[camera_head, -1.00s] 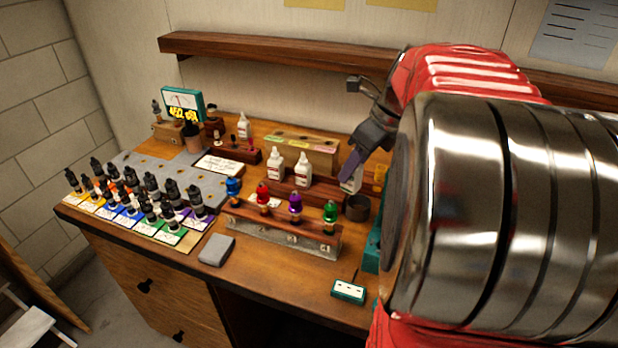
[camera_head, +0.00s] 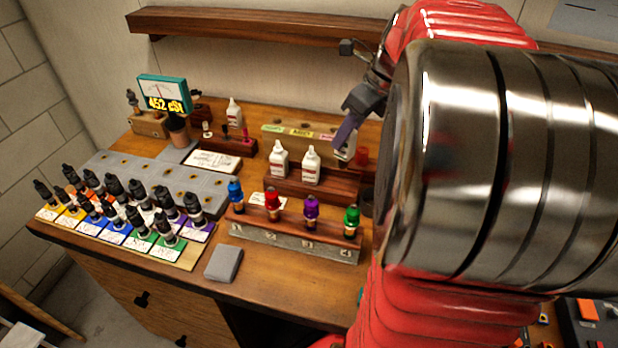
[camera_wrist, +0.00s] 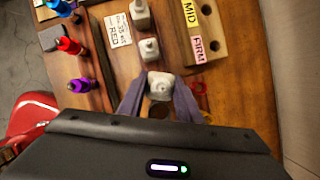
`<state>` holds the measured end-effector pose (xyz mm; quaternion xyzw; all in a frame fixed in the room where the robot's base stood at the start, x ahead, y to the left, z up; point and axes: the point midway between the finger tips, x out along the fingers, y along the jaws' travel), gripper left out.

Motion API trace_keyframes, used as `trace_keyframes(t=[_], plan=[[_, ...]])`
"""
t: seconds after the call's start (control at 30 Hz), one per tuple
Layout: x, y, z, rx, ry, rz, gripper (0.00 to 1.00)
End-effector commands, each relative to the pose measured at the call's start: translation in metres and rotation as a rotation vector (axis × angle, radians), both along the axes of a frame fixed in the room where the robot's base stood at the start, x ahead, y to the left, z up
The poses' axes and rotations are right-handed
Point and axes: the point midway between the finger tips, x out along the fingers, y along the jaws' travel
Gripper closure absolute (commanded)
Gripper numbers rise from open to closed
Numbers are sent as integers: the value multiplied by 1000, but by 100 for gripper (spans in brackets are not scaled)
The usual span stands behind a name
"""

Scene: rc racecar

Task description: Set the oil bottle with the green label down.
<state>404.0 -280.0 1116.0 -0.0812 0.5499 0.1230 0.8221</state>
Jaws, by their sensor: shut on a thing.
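My gripper (camera_wrist: 160,98) is shut on a white oil bottle (camera_wrist: 160,85), its pale cap facing the wrist camera between the two purple-grey fingers. In the head view the held bottle (camera_head: 345,147) hangs from my gripper (camera_head: 346,134) near the right end of a dark wooden rack (camera_head: 310,190). Its label colour cannot be made out. Two similar white bottles, a left one (camera_head: 278,160) and a right one (camera_head: 311,165), stand upright on that rack. The bottle's underside and any contact below it are hidden.
A wooden block with coloured labels (camera_head: 275,134) stands behind the rack. In front is a stand (camera_head: 300,245) with blue, red, purple and green shock parts. A dark cup (camera_head: 367,200) and a red piece (camera_head: 361,156) are close on the right. A grey block (camera_head: 223,263) lies front left.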

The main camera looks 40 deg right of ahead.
Motion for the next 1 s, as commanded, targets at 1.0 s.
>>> trace_keyframes(t=[1.0], plan=[[-9,-11,-63,0,-1,-31,92]])
